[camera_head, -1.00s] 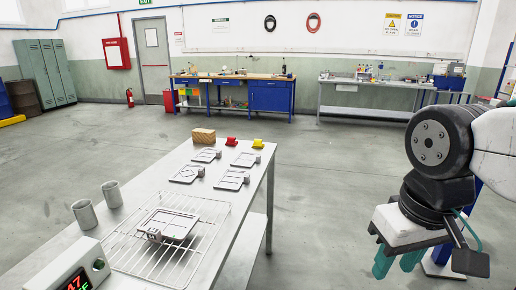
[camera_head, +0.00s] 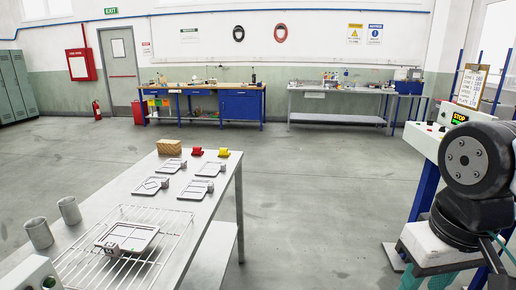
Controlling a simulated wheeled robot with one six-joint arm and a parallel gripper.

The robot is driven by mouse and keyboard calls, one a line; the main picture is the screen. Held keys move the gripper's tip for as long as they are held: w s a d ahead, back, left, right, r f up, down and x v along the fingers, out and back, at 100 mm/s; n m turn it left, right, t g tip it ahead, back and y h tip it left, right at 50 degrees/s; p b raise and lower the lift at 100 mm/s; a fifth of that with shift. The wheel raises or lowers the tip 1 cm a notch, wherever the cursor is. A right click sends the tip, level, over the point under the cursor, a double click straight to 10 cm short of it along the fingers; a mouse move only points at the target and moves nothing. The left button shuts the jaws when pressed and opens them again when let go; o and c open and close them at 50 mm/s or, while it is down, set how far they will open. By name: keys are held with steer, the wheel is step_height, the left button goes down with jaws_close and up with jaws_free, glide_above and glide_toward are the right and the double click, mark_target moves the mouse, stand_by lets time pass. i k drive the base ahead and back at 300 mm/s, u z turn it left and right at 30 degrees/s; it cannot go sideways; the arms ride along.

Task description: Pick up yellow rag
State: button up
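The yellow rag (camera_head: 223,153) is a small crumpled yellow piece at the far right corner of the metal table (camera_head: 215,218). A similar red piece (camera_head: 197,152) lies just left of it. My gripper (camera_head: 442,281) is at the lower right, with its teal fingers pointing down and cut off by the bottom edge. It is well to the right of the table and apart from the rag. I cannot see between the fingertips.
A tan block (camera_head: 169,147) and several flat plates with small grey blocks are on the table. A wire rack (camera_head: 72,268) holds another plate. Two grey cups (camera_head: 39,233) stand at left. A control stand (camera_head: 429,140) is behind my arm. Floor between is clear.

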mark_target(224, 153)
steer(key=z, duration=0.6)
steer(key=i, duration=2.6)
steer(key=u, duration=1.3)
steer(key=i, duration=0.7)
steer(key=u, duration=0.65)
